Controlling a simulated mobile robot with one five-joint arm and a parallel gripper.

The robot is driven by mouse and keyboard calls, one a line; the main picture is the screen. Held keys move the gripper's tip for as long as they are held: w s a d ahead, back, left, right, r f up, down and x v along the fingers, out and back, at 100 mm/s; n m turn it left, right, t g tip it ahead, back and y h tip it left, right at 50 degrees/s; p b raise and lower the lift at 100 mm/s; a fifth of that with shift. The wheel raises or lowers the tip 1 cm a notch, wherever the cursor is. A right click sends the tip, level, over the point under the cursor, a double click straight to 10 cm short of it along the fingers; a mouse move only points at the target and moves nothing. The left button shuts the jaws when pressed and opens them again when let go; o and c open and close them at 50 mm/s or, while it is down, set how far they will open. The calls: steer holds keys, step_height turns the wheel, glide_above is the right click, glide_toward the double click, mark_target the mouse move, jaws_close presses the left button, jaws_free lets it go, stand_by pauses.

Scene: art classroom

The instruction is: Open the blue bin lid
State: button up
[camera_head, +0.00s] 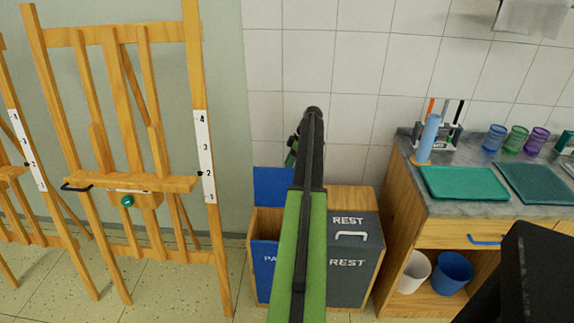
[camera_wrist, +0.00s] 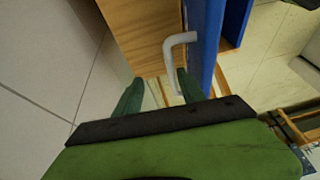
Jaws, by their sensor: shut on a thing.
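The blue bin lid (camera_head: 272,186) stands raised at the back of the paper bin, and the bin's dark opening shows below it. The blue bin front (camera_head: 265,270) has white lettering, partly hidden by my arm. In the wrist view the lid (camera_wrist: 206,40) is seen nearly edge-on, with its white handle (camera_wrist: 172,58) on the left face. In the head view my gripper (camera_head: 292,150) is mostly hidden behind my arm, above the lid.
A grey bin (camera_head: 352,265) marked REST, with its lid down, stands right of the blue one. A wooden easel (camera_head: 130,184) stands close on the left. A counter (camera_head: 475,207) with green trays and cups is on the right. The tiled wall (camera_head: 360,60) is close behind.

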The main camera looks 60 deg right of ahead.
steer(key=p+v, duration=1.2)
steer(key=v, duration=0.3)
steer(key=shift+s+r, duration=0.15)
